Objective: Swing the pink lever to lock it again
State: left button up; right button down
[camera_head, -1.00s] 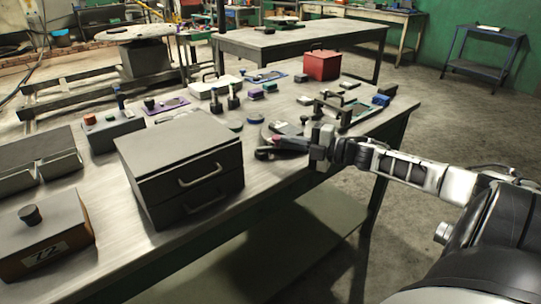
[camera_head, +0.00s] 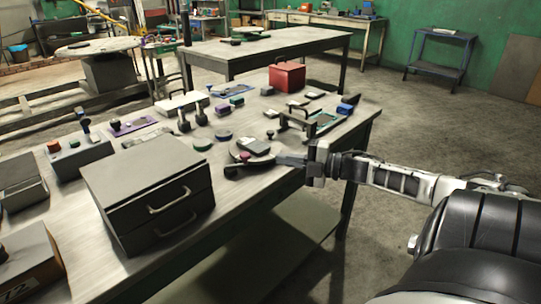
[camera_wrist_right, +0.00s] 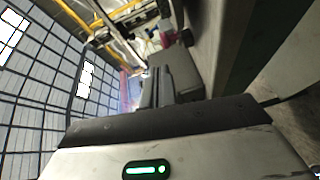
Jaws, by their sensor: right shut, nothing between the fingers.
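A round grey disc fixture (camera_head: 257,145) sits near the front edge of the long workbench in the head view. A small pinkish knob (camera_head: 244,156) shows at its front left, beside a dark bar along the disc's edge; this may be the pink lever, but its angle is unclear. My right gripper (camera_head: 281,159) reaches in from the right, shut and empty, its fingertips at the disc's right edge. I cannot tell whether they touch it. In the right wrist view the fingers (camera_wrist_right: 157,88) are dark, and a small pink-red spot (camera_wrist_right: 165,39) lies beyond them. My left gripper is not in view.
A grey drawer cabinet (camera_head: 150,190) stands left of the disc. Several small knobs and blocks lie behind it. A clamp-like frame (camera_head: 297,122) and a red box (camera_head: 287,76) stand farther back. The floor right of the bench is open.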

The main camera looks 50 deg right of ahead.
jog(key=s+d, duration=0.2)
jog(key=d, duration=0.1)
jog(key=shift+s+d+r, duration=0.15)
jog(key=shift+s+d, duration=0.1)
jog(key=shift+s, duration=0.05)
jog(key=shift+s, duration=0.1)
dwell(0.4)
